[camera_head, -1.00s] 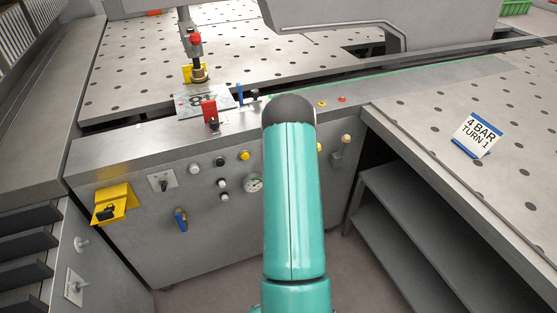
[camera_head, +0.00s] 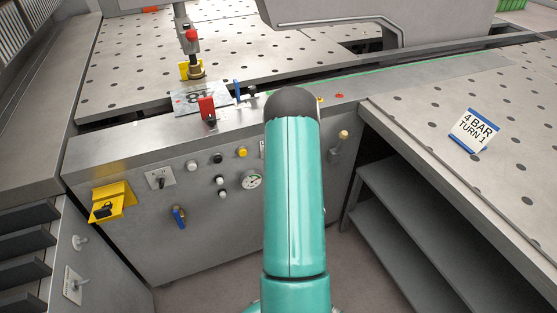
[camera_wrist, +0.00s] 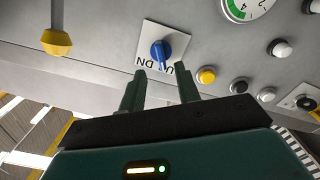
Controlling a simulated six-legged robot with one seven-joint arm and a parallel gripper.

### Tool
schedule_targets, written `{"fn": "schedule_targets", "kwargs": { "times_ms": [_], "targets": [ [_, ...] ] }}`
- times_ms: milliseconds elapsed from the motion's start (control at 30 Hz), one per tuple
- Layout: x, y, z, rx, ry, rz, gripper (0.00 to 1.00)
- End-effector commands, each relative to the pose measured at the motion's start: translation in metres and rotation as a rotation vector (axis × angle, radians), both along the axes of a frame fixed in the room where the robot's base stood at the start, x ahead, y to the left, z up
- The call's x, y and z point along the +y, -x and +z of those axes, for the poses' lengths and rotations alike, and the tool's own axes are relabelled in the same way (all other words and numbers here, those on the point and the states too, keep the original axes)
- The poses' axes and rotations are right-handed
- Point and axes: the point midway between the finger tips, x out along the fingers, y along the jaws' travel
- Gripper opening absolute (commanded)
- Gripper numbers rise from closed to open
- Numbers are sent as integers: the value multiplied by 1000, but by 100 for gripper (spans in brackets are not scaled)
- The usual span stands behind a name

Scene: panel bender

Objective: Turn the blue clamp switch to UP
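The blue clamp switch (camera_wrist: 161,52) is a round blue knob on a white label plate (camera_wrist: 179,39) in the wrist view, where the panel appears upside down. Its ridge runs roughly up and down in the picture, towards the lettering. DN is readable on the plate; the lettering beside it is partly hidden. My gripper (camera_wrist: 160,73) is open and empty, with its two dark green fingers apart. The knob shows between and just beyond the fingertips; I cannot tell the exact gap. In the head view my teal arm hides the switch and the gripper.
A yellow button (camera_wrist: 207,75) sits close beside the switch, with black and white buttons and a gauge (camera_wrist: 245,8) near it. A yellow-knobbed lever (camera_wrist: 57,41) sticks out on the other side. A blue-handled valve (camera_head: 179,217) is lower on the panel.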

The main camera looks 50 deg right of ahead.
Motion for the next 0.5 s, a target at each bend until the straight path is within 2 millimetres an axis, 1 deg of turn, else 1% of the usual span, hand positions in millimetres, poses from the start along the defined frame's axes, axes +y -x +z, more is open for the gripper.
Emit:
{"fn": "schedule_targets", "kwargs": {
  "times_ms": [33,100,233,333,500],
  "targets": [
    [6,11,-1,2,-3,-2,33],
    [14,24,-1,2,-3,-2,33],
    [26,44,-1,2,-2,-2,33],
    [31,54,0,1,-1,-1,33],
    [35,59,0,-1,-1,1,33]
  ]
}}
